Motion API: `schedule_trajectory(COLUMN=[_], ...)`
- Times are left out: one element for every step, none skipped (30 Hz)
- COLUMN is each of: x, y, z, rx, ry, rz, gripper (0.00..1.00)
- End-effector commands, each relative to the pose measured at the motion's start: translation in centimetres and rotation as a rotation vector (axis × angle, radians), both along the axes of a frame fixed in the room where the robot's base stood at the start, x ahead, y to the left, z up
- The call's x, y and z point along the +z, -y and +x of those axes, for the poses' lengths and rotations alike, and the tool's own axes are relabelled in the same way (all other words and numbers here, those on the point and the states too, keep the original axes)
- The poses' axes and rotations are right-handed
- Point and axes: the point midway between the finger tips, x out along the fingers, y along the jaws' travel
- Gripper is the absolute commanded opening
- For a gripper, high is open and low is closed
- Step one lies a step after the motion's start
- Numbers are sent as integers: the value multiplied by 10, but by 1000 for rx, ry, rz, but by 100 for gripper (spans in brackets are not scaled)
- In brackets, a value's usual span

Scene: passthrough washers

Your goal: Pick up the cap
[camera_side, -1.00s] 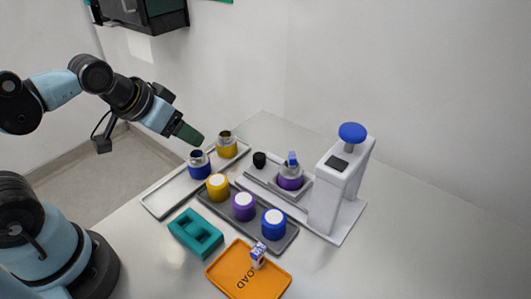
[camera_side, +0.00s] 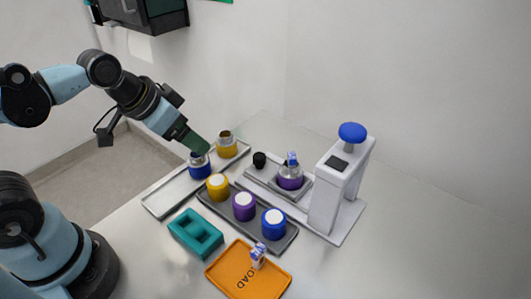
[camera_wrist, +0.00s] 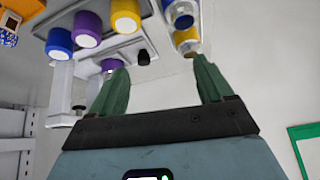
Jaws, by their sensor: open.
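Three caps with white tops stand in a row on a grey tray: yellow (camera_side: 217,187), purple (camera_side: 243,206) and blue (camera_side: 273,223). In the wrist view the yellow cap (camera_wrist: 125,16), purple cap (camera_wrist: 88,28) and blue cap (camera_wrist: 60,43) sit at the upper left. I cannot tell which one is meant.
A silver-topped yellow jar (camera_side: 227,148) shares the pale tray (camera_side: 162,203) with the blue jar. The white press (camera_side: 328,190) holds a purple jar (camera_side: 290,180). A teal block (camera_side: 195,234) and an orange tray (camera_side: 230,275) with a small box are in front. The table's right is clear.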

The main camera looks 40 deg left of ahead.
Motion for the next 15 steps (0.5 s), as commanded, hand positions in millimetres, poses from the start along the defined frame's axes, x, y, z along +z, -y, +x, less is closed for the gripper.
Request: schedule_trajectory(x=[0,-1,-2,-2,-3,-4,-4,-5,-5,-5,-6,-6,-6,-6,-7], y=[11,17,26,33,40,48,55,60,67,72,76,80,83,85,87], z=[2,3,3,3,3,2,2,2,1,1,0,-1,-1,-1,-2], rx=[-92,-155,-244,-312,-379,-467,-531,-590,-663,-712,-755,-805,-834,-857,-882], ry=[-30,-49,-73,-89,-104,-120,-131,-138,-147,-152,-155,-157,-159,-159,-160], rz=[15,25,37,44,49,57,62,64,67,68,70,69,70,71,69], gripper=[80,80,80,80,80,80,80,80,80,80,80,80,80,80,80])
